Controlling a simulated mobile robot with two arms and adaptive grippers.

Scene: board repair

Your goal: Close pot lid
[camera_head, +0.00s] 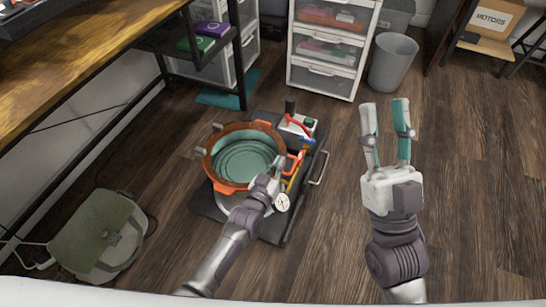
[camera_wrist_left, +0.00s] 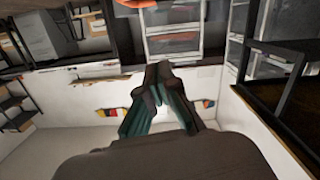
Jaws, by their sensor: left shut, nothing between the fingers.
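The pot (camera_head: 211,168) stands on a dark wheeled platform, left of centre in the head view. It has an orange-brown rim with clamps, and its teal ringed interior (camera_head: 245,162) shows from above. I cannot make out a separate lid. A round white gauge (camera_head: 282,202) shows at its front right, beside my left wrist. My left gripper (camera_head: 279,166) is at the pot's right side, shut and empty; contact with the rim cannot be told. Its shut fingers show in the left wrist view (camera_wrist_left: 158,92). My right gripper (camera_head: 385,103) is open and empty, right of the platform.
The dark platform (camera_head: 268,226) also carries a box with red and blue tools (camera_head: 300,130). A metal handle (camera_head: 319,168) sticks out right. White drawers (camera_head: 330,50) and a grey bin (camera_head: 392,62) stand behind. A green bag (camera_head: 98,235) lies left. The right floor is clear.

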